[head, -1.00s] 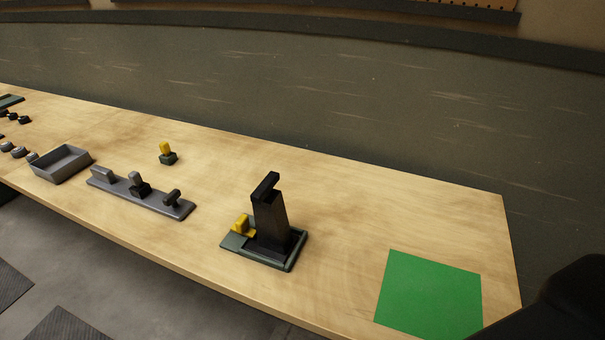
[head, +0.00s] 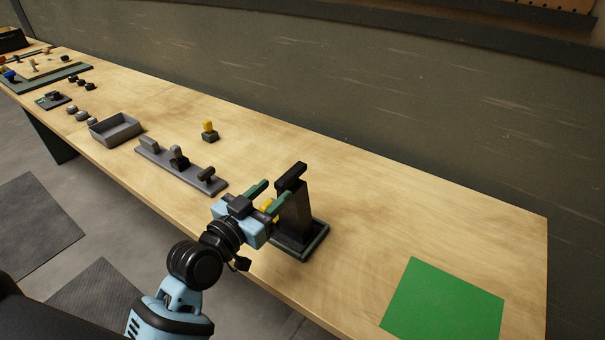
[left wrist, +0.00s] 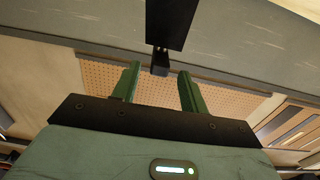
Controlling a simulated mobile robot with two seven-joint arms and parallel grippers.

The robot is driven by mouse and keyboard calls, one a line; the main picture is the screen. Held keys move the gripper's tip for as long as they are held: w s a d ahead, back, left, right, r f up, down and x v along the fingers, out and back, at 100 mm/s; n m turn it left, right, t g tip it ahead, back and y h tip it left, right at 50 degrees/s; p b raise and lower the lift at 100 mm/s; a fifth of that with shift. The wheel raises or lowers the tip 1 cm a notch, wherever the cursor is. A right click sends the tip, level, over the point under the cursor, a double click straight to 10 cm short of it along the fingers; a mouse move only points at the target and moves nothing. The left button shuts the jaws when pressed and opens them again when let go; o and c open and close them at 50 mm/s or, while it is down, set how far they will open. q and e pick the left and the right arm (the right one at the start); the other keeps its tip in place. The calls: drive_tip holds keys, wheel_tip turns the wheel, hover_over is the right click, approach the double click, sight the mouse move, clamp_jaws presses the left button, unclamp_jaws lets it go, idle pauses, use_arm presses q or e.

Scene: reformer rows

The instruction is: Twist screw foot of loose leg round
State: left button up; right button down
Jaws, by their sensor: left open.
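The loose leg (head: 293,215) is a dark post standing upright in a low dark tray-like holder (head: 318,243) near the table's front edge. A black bar-shaped piece on its top end (head: 291,177) looks like the screw foot. My left gripper (head: 279,188) is open, just left of the leg's upper part, its green fingers pointing towards it. In the left wrist view the dark leg (left wrist: 170,22) comes in from the top, and the small black foot (left wrist: 160,65) shows between the open fingers (left wrist: 160,75). I cannot tell whether they touch it. My right gripper is not in view.
A yellow piece (head: 267,205) is partly hidden behind my left gripper. Left of it are a grey rail with several upright parts (head: 203,188), a yellow-topped knob (head: 209,131) and a grey open box (head: 114,130). A green mat (head: 445,304) lies at the right; bare wood surrounds it.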

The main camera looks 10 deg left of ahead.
sight(292, 171)
use_arm(q)
drive_tip(key=x, duration=0.6)
drive_tip(key=shift+w+p, duration=0.15)
drive_tip(key=shift+p, duration=0.15)
drive_tip(key=shift+x, duration=0.75)
drive_tip(key=shift+f, duration=0.1)
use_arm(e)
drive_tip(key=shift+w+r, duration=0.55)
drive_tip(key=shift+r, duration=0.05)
